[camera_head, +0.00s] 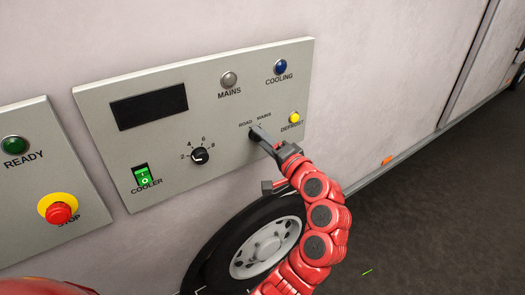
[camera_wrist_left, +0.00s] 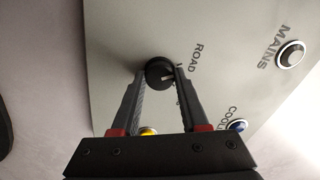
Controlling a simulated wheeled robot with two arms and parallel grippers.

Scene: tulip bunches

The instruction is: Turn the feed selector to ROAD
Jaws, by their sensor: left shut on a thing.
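The feed selector (camera_wrist_left: 157,71) is a round black knob on the grey control panel, with the ROAD label (camera_wrist_left: 195,57) beside it in the left wrist view. In the left wrist view the two fingers of the gripper (camera_wrist_left: 160,74) are shut on the knob, one on each side. A pale mark shows on the knob's face; which label it points to is unclear.
The yellow DEFROST button (camera_head: 294,118) is close to the right of my gripper. The black rotary dial (camera_head: 200,156), green COOLER switch (camera_head: 142,176), MAINS lamp (camera_head: 229,80) and blue COOLING lamp (camera_head: 280,67) share the panel. A red stop button (camera_head: 59,213) is on the left panel.

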